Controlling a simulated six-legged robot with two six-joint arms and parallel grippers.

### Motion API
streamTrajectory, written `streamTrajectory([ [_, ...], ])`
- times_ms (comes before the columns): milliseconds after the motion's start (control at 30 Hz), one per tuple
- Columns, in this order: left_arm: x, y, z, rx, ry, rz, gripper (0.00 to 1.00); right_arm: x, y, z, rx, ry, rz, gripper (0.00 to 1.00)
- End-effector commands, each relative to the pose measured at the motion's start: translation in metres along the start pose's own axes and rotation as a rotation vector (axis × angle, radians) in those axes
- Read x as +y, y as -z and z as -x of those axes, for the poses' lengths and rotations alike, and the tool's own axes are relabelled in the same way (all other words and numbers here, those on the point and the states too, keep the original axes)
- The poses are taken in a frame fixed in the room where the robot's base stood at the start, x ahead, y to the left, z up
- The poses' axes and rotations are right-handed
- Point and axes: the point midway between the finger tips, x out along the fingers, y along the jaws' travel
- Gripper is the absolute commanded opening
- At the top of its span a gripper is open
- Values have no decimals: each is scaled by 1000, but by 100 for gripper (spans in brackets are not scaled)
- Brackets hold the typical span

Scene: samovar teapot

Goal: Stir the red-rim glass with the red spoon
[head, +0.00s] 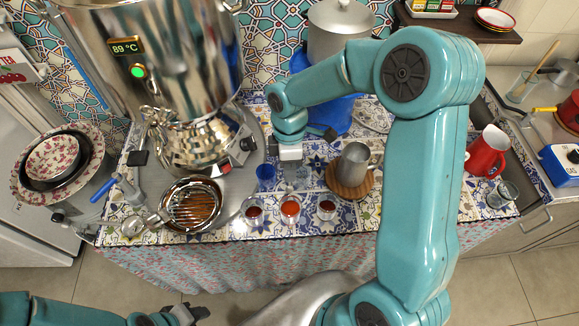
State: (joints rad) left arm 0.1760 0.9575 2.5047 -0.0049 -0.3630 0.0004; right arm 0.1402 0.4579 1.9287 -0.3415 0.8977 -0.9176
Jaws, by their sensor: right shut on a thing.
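Three small glasses of reddish tea stand in a row near the table's front edge: a left one (254,212), a middle one (290,208) and a right one (327,208). The middle one looks brightest red; I cannot tell which has the red rim. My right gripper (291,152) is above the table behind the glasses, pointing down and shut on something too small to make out. I cannot make out the red spoon. My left gripper (185,314) is low at the bottom left, away from the table; its jaws are unclear.
A large metal samovar (160,50) stands at the left.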

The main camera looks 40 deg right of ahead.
Motion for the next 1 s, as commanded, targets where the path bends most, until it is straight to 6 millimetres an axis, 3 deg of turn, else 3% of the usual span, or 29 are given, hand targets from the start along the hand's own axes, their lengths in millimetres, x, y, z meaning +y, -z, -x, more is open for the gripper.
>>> streamTrajectory([
  [367, 1, 0, 3, 0, 0, 0, 43, -1, 0, 4, 0, 0, 0, 0],
  [800, 13, -1, 36, 0, 0, 0, 43, -9, 1, 49, 0, 0, 0, 0],
  [1000, 13, -1, 36, 0, 0, 0, 43, -9, 1, 49, 0, 0, 0, 0],
])
